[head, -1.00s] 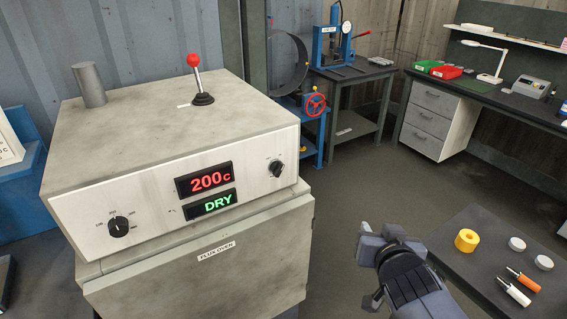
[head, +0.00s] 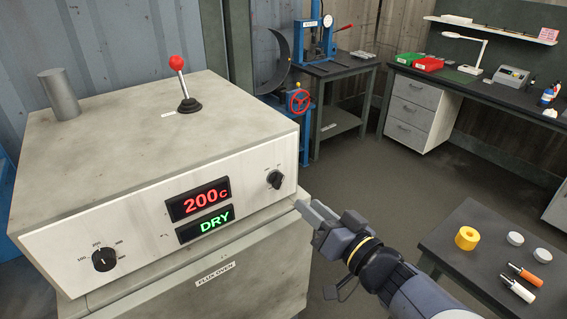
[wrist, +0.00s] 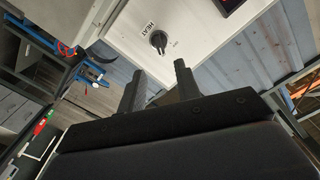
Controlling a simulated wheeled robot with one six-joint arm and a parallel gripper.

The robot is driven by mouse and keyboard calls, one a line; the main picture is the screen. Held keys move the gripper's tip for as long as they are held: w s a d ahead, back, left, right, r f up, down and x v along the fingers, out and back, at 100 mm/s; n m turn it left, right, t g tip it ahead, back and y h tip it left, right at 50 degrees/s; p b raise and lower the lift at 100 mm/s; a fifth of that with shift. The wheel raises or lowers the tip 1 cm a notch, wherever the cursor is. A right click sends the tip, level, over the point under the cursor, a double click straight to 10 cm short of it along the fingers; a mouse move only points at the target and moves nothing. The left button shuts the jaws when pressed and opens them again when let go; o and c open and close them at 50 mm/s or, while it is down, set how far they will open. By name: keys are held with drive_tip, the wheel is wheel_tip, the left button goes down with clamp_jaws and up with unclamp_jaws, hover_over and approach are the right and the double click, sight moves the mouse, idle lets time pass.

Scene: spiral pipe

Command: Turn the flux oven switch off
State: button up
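The flux oven is a grey box with a white front panel (head: 120,221). A small black rotary switch (head: 274,179) sits at the panel's right end. In the wrist view the switch (wrist: 158,41) lies beyond my fingertips, with the word HEAT printed beside it. Its exact pointer setting is hard to read. The displays show 200c in red (head: 199,200) and DRY in green (head: 205,224). My gripper (head: 314,212) is just right of and below the switch in the head view. Its two fingers (wrist: 159,72) are apart, with nothing between them, and do not touch the switch.
A larger black dial (head: 104,259) is at the panel's left end. A red-knobbed lever (head: 182,86) and a metal cylinder (head: 60,94) stand on the oven top. A low dark table (head: 455,238) with small parts is at right. Floor between is clear.

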sight(281, 182)
drive_tip(key=x, duration=0.9)
clamp_jaws()
